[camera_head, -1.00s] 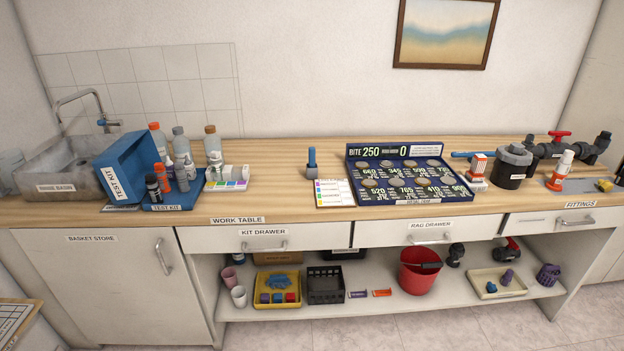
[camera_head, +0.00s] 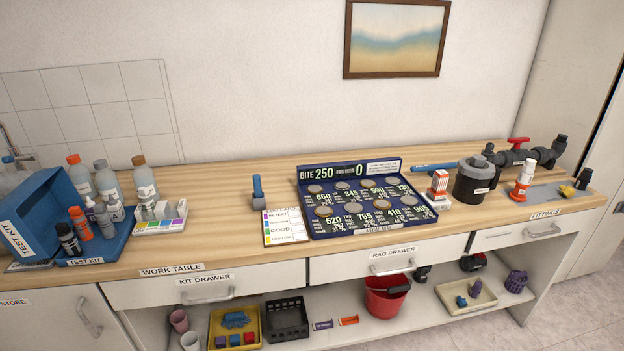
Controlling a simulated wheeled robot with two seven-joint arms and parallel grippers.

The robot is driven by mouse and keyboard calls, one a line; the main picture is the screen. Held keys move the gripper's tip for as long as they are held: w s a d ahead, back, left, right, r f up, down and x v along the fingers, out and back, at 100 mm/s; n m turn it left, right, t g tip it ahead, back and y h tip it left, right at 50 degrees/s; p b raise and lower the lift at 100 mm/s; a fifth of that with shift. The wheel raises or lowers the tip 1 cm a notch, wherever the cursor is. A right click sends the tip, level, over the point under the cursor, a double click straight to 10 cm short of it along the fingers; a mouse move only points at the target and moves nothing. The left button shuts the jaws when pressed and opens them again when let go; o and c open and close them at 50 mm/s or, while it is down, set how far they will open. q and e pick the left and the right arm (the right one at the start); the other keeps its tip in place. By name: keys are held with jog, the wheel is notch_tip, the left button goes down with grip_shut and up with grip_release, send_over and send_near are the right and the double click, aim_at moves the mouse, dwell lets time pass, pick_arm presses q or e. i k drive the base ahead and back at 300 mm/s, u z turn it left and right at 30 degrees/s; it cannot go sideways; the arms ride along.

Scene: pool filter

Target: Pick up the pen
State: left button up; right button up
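A slim blue upright thing in a dark grey base (camera_head: 257,190) stands on the work table just behind the white card; it may be the pen in a holder, but it is too small to be sure. A long blue bar (camera_head: 434,168) lies flat on the table behind the coin-marked tray's right end; I cannot tell what it is. Neither of my grippers is in view.
A dark blue board with round discs (camera_head: 365,200) and a white card (camera_head: 285,228) lie mid-table. A blue test kit (camera_head: 40,225) and bottles stand left. A black pot (camera_head: 474,182) and pipe fittings stand right. Bare wood (camera_head: 215,215) lies left of the card.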

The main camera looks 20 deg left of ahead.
aim_at(256, 182)
jog(key=u, duration=0.05)
jog(key=i, duration=1.05)
jog(key=u, duration=0.5)
